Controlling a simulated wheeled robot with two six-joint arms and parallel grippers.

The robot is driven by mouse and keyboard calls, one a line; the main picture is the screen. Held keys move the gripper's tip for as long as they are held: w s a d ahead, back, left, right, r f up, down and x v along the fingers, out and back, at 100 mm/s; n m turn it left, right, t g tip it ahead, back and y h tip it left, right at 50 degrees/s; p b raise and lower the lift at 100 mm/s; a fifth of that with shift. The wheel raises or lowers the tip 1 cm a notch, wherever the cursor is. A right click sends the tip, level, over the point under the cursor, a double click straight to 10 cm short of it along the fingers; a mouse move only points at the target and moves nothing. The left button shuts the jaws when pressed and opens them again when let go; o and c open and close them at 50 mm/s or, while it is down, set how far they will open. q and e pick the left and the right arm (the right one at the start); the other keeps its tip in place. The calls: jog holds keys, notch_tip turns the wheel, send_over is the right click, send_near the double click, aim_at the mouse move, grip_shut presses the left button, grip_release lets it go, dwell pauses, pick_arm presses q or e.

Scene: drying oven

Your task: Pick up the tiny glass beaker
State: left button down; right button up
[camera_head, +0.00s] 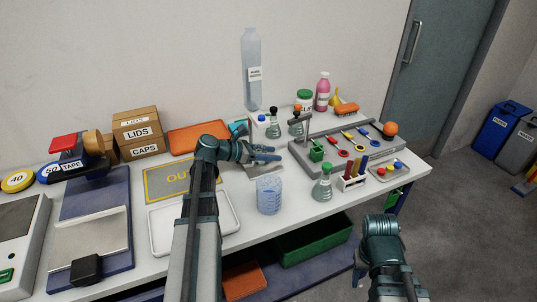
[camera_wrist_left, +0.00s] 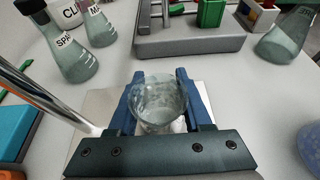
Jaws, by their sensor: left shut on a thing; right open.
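The tiny glass beaker (camera_wrist_left: 158,98) is a small clear cup. In the left wrist view it stands upright between the two blue fingers of my left gripper (camera_wrist_left: 158,88), which is shut on it. In the head view my left gripper (camera_head: 264,154) is over the bench behind the large beaker; the tiny beaker is too small to make out there. A pale metal plate (camera_wrist_left: 100,108) shows beneath the gripper. My right gripper (camera_head: 366,262) is low at the front, off the bench edge, open and mostly hidden by its own wrist.
A large graduated beaker (camera_head: 269,196) stands just in front of my left gripper. A green-stoppered flask (camera_head: 322,184) and a tube rack (camera_head: 351,178) are to its right. Labelled flasks (camera_wrist_left: 72,52) and a grey tool holder (camera_wrist_left: 190,46) stand close by. A white tray (camera_head: 229,222) is left.

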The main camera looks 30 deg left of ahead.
pick_arm(q)
jog(key=shift+r+p, duration=1.4)
jog(key=shift+r, duration=0.25)
jog(key=shift+s+a+f, duration=0.1)
jog(key=shift+s+a, duration=0.15)
jog(key=shift+s, duration=0.05)
jog(key=s+a, duration=0.3)
jog(key=s, duration=0.1)
jog(key=s+a, duration=0.8)
jog(key=s, duration=0.1)
jog(key=shift+a, duration=0.1)
jog(key=shift+s, duration=0.1)
